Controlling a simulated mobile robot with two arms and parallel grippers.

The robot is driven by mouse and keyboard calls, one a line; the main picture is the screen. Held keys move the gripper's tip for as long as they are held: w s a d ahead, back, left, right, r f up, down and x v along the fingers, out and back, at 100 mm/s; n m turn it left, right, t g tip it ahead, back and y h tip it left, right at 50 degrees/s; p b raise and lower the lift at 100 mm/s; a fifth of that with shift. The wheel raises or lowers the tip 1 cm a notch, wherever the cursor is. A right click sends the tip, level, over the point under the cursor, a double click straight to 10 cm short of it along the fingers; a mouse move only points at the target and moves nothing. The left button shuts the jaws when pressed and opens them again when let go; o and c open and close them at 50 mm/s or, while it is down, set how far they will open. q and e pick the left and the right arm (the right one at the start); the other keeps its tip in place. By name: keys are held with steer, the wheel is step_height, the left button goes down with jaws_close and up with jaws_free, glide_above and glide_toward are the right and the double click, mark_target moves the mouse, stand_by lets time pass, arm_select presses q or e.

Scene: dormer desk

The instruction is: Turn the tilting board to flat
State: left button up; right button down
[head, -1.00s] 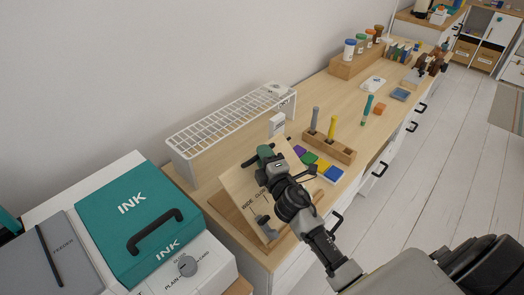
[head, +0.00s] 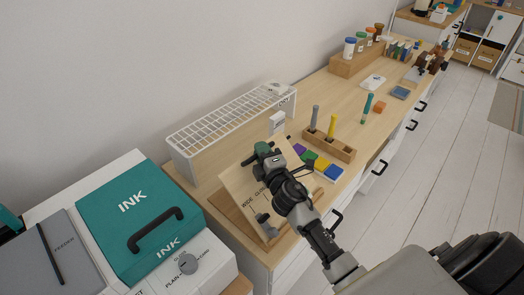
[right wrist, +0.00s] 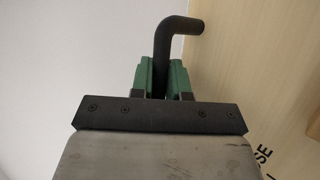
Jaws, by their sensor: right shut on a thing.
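The tilting board (head: 237,184) is a pale wooden panel lettered "WIDE" and "CLOSE". In the head view it stands tilted on the near end of the desk, partly behind my right arm. My right gripper (head: 261,152), with green fingers, is at the board's upper part. In the right wrist view the gripper (right wrist: 161,78) is shut on a black bent handle (right wrist: 182,24), with the pale board surface (right wrist: 260,70) to the right. A dark fitting (head: 264,220) sits at the board's lower edge. My left gripper is not in view.
A white wire rack (head: 230,120) stands behind the board. A wooden block with upright markers (head: 335,150) and coloured blocks (head: 318,164) lie to its right. A teal ink box (head: 130,205) stands at the left. The desk beyond the markers has free room.

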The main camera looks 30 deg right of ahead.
steer(key=shift+w+a+f+g+p, duration=0.15)
steer(key=shift+w+f+g+p, duration=0.1)
steer(key=shift+w+p, duration=0.25)
steer(key=shift+w+a+f+g+p, duration=0.15)
steer(key=shift+w+f+g+p, duration=0.1)
steer(key=shift+p, duration=0.4)
steer(key=w+f+g+p, duration=0.1)
steer(key=w+f, duration=0.1)
steer(key=f, duration=0.1)
steer(key=w+a+f+n+g+p, duration=0.1)
steer(key=w+f+g, duration=0.1)
steer(key=f, duration=0.2)
steer(key=w+a+f+n+g+p, duration=0.1)
steer(key=f+g+p, duration=0.1)
steer(key=f, duration=0.1)
steer(key=shift+w+f, duration=0.35)
steer(key=shift+w, duration=0.05)
steer(key=shift+w+f+b, duration=0.2)
steer(key=shift+f+b, duration=0.3)
steer(key=shift+f, duration=0.25)
steer(key=shift+s+f, duration=0.15)
steer(key=c, duration=1.4)
jaws_free()
steer(key=shift+a, duration=0.1)
steer(key=shift+w+f, duration=0.1)
steer(key=shift+w, duration=0.1)
